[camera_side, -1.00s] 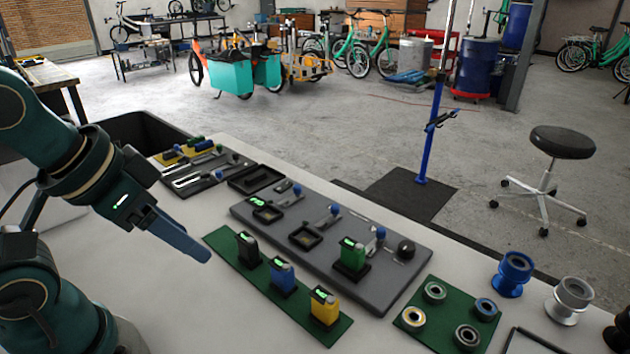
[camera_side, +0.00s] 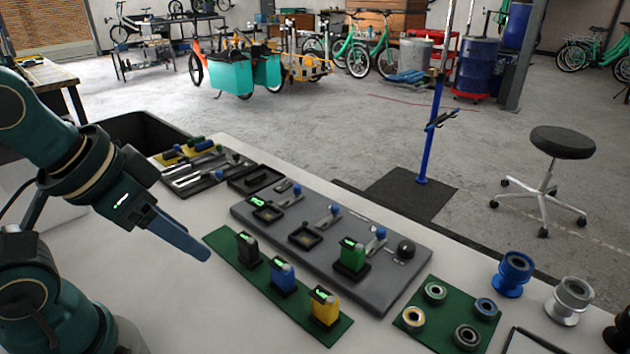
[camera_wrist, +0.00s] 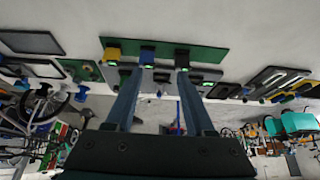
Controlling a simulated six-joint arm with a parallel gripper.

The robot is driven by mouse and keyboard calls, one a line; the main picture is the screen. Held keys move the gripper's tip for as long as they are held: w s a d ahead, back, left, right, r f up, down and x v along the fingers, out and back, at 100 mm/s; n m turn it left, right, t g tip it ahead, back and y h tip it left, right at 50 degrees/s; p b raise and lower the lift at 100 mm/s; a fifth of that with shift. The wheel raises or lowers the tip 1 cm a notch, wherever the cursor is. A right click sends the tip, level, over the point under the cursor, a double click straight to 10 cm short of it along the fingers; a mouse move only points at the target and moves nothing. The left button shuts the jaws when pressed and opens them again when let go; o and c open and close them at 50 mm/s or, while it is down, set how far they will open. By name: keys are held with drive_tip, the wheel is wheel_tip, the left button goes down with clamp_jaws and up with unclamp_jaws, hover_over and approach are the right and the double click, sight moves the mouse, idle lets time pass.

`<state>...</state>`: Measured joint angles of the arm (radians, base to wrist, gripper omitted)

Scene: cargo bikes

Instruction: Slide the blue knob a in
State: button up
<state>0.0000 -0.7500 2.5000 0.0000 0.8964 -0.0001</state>
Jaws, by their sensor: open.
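A grey board (camera_side: 375,290) carries three blue knobs on short slides: one at the far left end (camera_side: 297,188), one in the middle (camera_side: 335,209) and one at the near right (camera_side: 380,232). I cannot read which one is marked a. Beside the left and middle knobs are empty square sockets. A green-and-black block (camera_side: 352,254) stands in the socket by the right knob. My gripper (camera_side: 207,256) is in the air left of the board, touching nothing. In the wrist view its two fingers (camera_wrist: 160,75) are apart with nothing held between them.
A green strip (camera_side: 226,250) in front of the board holds a black block (camera_side: 247,250), a blue block (camera_side: 283,275) and a yellow block (camera_side: 324,306). A black round knob (camera_side: 406,249) is on the board's right end. A green mat (camera_side: 453,313) with rings lies to the right.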

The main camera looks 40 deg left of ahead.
drive_tip(key=w+r+t, duration=0.4)
drive_tip(key=w+r, duration=0.2)
drive_tip(key=w, duration=0.5)
drive_tip(key=m+t+h, duration=0.1)
drive_tip(key=m+h, duration=0.1)
hover_over(382, 229)
drive_tip(key=s+a, duration=0.3)
drive_tip(key=s, duration=0.2)
wheel_tip(382, 229, down, 6)
drive_tip(key=f, duration=0.1)
drive_tip(key=shift+g, duration=0.9)
drive_tip(key=f, duration=0.2)
drive_tip(key=d+f, duration=0.1)
drive_tip(key=f, duration=0.2)
drive_tip(key=d+f, duration=0.1)
drive_tip(key=f, duration=0.1)
drive_tip(key=shift+w+f, duration=0.3)
drive_tip(key=shift+d+f, duration=0.1)
drive_tip(key=shift+f, duration=0.15)
drive_tip(key=shift+x, duration=2.4)
clamp_jaws()
